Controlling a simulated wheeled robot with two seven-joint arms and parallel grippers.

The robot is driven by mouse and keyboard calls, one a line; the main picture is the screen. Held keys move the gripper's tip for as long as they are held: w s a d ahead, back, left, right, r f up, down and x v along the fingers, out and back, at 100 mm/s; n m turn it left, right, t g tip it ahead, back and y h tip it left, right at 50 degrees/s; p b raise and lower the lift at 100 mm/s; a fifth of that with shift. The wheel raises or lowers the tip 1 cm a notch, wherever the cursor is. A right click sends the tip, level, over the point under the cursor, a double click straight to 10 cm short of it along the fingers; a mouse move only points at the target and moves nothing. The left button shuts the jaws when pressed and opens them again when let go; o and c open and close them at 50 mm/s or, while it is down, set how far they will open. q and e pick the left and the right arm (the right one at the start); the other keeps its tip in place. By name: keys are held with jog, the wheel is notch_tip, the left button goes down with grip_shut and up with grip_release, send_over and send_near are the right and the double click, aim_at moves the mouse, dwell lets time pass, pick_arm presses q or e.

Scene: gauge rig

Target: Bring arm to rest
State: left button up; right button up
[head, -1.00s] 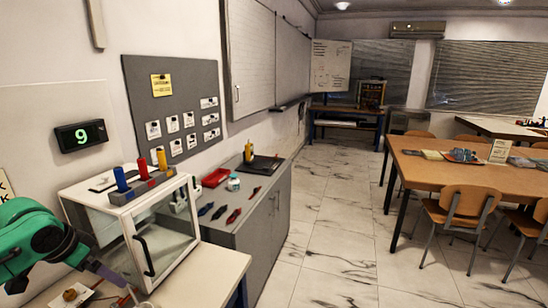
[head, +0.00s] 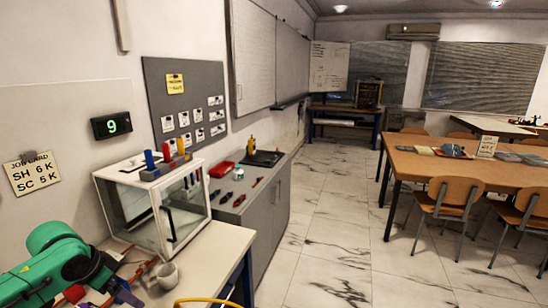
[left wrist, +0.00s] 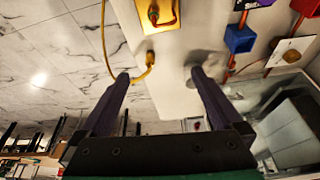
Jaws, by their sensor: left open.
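My left arm (head: 62,262) is green and comes in from the lower left in the head view. My right gripper is not in view.
A white glass-sided cabinet (head: 140,228) stands behind the gripper, with coloured cylinders on top. A yellow hose (head: 208,301) lies at the bench's front. A blue box (left wrist: 240,38) shows in the wrist view. Floor (head: 325,225) is open to the right.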

pick_arm(q)
jog(key=s+d+f+m, duration=0.2)
jog(key=s+d+f, duration=0.4)
jog(key=d+f, duration=0.7)
jog(key=s+d+f+n, duration=0.2)
jog(key=s+n, duration=0.2)
jog(key=s, duration=0.5)
jog(key=s+a+f+g+y+b, duration=0.1)
jog(key=s+f+b, duration=0.15)
jog(key=f, duration=1.15)
jog(key=s+f+g+b, duration=0.1)
jog(key=f+b, duration=0.2)
jog(key=f, duration=1.1)
jog(key=s+a+f+b, duration=0.3)
jog(key=s+f+b, duration=0.1)
jog(key=s+f, duration=1.2)
notch_tip(320, 180, down, 3)
jog(key=shift+s+f+g, duration=0.15)
jog(key=shift+s+g, duration=0.1)
jog(key=shift+g, duration=0.15)
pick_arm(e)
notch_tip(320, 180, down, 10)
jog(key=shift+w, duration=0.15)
